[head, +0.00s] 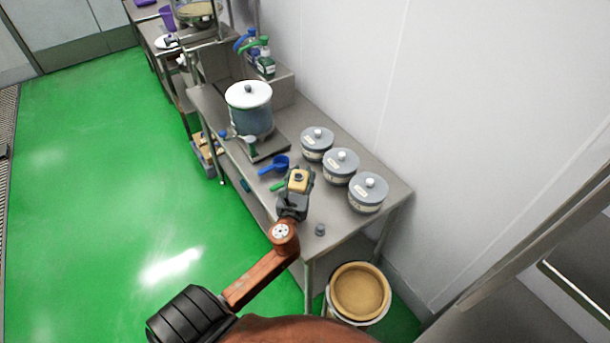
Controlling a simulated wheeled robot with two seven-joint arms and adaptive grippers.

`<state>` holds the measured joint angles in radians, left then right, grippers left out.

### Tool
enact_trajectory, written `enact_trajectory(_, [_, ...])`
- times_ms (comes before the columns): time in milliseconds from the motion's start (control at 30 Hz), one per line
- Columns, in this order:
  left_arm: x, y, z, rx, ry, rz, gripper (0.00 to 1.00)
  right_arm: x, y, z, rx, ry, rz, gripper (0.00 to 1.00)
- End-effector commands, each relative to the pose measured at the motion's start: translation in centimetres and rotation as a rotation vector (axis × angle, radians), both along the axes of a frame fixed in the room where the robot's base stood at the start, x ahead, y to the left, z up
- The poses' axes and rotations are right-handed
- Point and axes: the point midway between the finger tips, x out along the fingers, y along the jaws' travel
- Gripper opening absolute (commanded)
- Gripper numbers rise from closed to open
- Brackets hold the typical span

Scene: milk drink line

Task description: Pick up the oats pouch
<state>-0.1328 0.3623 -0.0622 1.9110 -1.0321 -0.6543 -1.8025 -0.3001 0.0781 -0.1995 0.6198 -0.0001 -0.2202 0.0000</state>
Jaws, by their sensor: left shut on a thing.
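The oats pouch (300,180) shows as a small tan-yellow block with a dark round spot on its upper face, near the front edge of the steel table; its label is too small to read. My left gripper (295,196) is shut on it, with the dark fingers at its near end. The fingers hide the pouch's lower part. I cannot tell whether the pouch touches the table or is held just above it. My right gripper is not in view.
Several grey-lidded pots, one of them (369,192), stand at the right on the steel table (345,225). A blue scoop (273,166), a small grey weight-like piece (320,230) and a large white-lidded pot (249,107) are near. A tan-filled bucket (359,291) stands on the floor.

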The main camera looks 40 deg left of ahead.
Motion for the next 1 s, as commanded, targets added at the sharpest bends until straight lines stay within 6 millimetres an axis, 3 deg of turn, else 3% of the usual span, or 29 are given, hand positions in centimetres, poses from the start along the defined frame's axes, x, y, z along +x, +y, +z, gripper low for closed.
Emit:
enact_trajectory(33, [-0.9, 0.2, 1.7, 0.003, -0.005, -0.001, 0.00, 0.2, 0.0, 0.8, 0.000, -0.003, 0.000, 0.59])
enact_trajectory(200, [-3.8, 0.7, 5.0, 0.003, -0.004, -0.003, 0.00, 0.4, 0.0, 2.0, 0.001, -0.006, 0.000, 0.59])
enact_trajectory(500, [-9.4, 1.9, 6.9, 0.003, -0.001, -0.001, 0.00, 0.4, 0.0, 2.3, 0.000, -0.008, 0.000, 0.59])
enact_trajectory(700, [-11.3, 2.3, 7.8, 0.001, -0.002, -0.001, 0.00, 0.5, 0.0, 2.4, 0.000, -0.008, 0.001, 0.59])
enact_trajectory(1000, [-12.0, 2.4, 8.1, 0.002, -0.004, -0.001, 0.00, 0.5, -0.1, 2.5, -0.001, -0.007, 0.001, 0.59])
